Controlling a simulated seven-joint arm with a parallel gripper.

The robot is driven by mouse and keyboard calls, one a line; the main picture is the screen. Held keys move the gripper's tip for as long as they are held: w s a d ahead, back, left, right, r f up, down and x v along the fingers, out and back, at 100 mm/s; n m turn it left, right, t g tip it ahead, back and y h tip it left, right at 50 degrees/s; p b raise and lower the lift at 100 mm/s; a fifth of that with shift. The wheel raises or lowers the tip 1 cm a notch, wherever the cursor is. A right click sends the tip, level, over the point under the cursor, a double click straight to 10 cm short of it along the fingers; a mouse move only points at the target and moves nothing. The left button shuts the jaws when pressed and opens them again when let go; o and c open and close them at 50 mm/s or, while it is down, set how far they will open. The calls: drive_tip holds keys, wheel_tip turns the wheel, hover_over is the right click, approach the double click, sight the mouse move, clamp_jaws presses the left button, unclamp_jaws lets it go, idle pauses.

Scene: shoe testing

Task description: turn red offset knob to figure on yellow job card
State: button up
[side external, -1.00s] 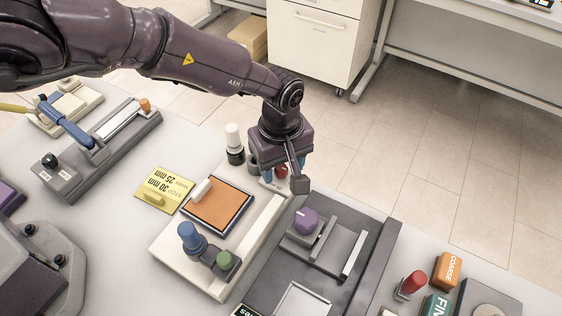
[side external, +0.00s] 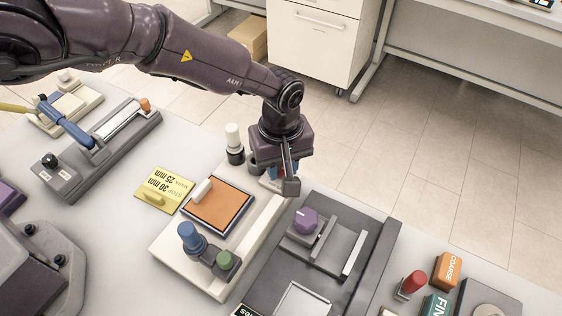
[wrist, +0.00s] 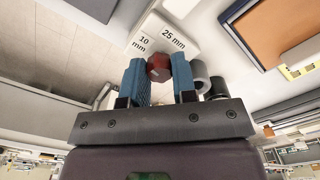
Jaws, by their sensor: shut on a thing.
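The red offset knob (wrist: 159,68) shows in the wrist view between the two blue fingertips of my gripper (wrist: 158,78). My gripper is shut on it. White plates marked 25 mm (wrist: 173,40) and 10 mm (wrist: 143,44) lie just beyond the knob. In the side external view my gripper (side external: 275,172) points down at the far end of the cream fixture (side external: 263,222), and its dark bracket hides the knob. The yellow job card (side external: 165,188) lies left of the fixture, upside down in the picture, with 30 mm beside STOP and 25 mm legible.
A white-capped post (side external: 233,143) stands close left of my gripper. A grey fixture with a purple knob (side external: 304,220) is to the right.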

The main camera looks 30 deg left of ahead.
drive_tip(key=m, duration=0.8)
drive_tip(key=shift+w, duration=0.1)
drive_tip(key=m, duration=0.4)
drive_tip(key=shift+d+m, duration=0.1)
drive_tip(key=shift+m, duration=2)
drive_tip(key=o, duration=0.9)
